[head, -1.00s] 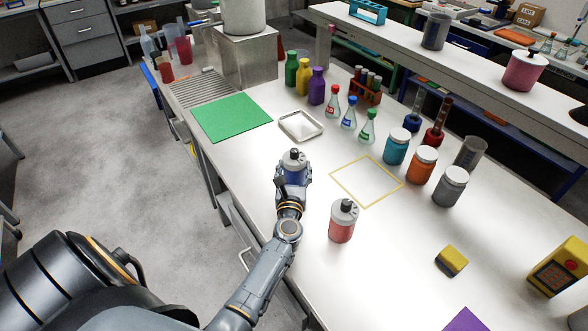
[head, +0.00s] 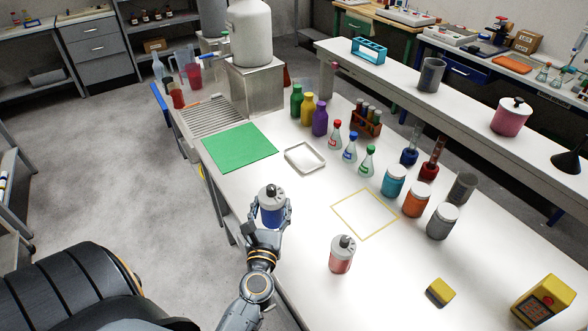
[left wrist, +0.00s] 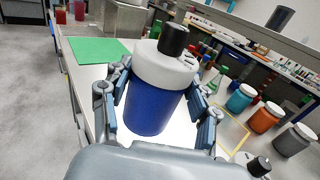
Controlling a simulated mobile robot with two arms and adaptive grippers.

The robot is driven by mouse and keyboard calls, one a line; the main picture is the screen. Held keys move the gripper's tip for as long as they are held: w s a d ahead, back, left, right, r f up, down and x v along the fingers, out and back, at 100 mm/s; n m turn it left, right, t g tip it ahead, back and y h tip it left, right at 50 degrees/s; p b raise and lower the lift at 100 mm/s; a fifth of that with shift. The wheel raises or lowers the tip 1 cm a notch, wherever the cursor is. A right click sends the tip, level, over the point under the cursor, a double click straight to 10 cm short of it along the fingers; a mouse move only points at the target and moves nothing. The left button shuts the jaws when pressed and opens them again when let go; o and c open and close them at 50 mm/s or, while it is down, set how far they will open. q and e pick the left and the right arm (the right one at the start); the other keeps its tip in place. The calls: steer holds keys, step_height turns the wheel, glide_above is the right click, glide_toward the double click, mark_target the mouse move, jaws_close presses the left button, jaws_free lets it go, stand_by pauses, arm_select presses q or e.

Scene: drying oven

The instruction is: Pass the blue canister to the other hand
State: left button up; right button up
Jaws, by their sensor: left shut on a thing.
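The blue canister (head: 271,208) has a grey-white top and a black cap. My left gripper (head: 270,222) is shut around its body and holds it upright at the table's near edge, in the middle of the head view. In the left wrist view the canister (left wrist: 150,105) fills the middle, with the fingers of my left gripper (left wrist: 158,122) on both sides of it. My right gripper is not in either view.
A red canister (head: 341,257) stands to the right on the white table. A yellow square outline (head: 366,213), a green mat (head: 239,148) and a white tray (head: 304,158) lie beyond. Jars, flasks and bottles line the far side. A yellow block (head: 440,292) lies front right.

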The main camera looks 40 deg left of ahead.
arm_select(q)
steer(key=shift+s+r, duration=0.2)
steer(key=shift+s, duration=0.15)
